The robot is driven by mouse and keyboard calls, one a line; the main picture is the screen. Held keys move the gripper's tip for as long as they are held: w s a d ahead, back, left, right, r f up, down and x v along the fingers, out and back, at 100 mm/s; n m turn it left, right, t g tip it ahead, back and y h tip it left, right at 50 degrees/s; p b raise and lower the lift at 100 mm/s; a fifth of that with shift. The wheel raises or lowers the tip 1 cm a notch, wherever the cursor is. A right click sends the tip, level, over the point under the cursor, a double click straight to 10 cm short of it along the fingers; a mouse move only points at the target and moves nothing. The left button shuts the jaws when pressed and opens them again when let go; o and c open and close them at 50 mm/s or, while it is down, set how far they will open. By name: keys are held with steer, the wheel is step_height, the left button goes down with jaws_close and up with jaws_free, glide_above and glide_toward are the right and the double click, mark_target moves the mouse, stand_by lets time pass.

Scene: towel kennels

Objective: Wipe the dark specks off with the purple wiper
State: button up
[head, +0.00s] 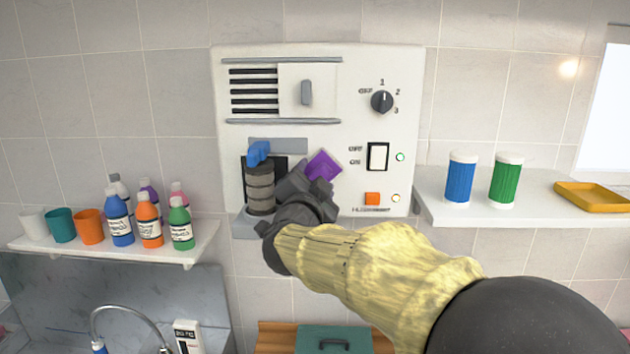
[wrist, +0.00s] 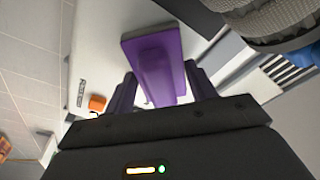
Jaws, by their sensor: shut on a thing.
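The purple wiper (head: 323,165) is in front of the lower middle of the white wall panel (head: 345,80). My gripper (head: 305,182) is shut on the wiper. In the wrist view the wiper (wrist: 155,50) sits between the two fingers, its flat head toward the panel face. I cannot tell whether it touches the panel. I cannot make out any dark specks in either view; my gripper and the wiper hide part of the panel.
A grey ribbed cylinder with a blue top (head: 260,185) stands close left of my gripper. A switch (head: 377,156), an orange button (head: 372,198) and a dial (head: 382,102) sit to the right. Bottles (head: 150,222) stand on the left shelf, canisters (head: 460,180) on the right shelf (head: 530,213).

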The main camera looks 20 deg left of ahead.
steer(key=shift+f+b, duration=1.3)
steer(key=shift+f, duration=0.2)
step_height(320, 180, down, 3)
steer(key=b, duration=0.2)
steer(key=shift+b, duration=0.4)
steer(key=shift+s, duration=0.1)
steer(key=shift+s+d+b, duration=0.25)
steer(key=shift+s, duration=0.7)
steer(key=shift+s+d+b, duration=0.2)
steer(key=shift+s+b, duration=0.1)
steer(key=shift+s, duration=0.7)
steer(key=shift+s+d+b, duration=0.25)
steer(key=shift+s, duration=0.7)
steer(key=shift+s+d+b, duration=0.2)
steer(key=shift+s, duration=0.55)
steer(key=shift+s+d+b, duration=0.15)
steer(key=shift+s, duration=0.55)
steer(key=shift+f, duration=0.1)
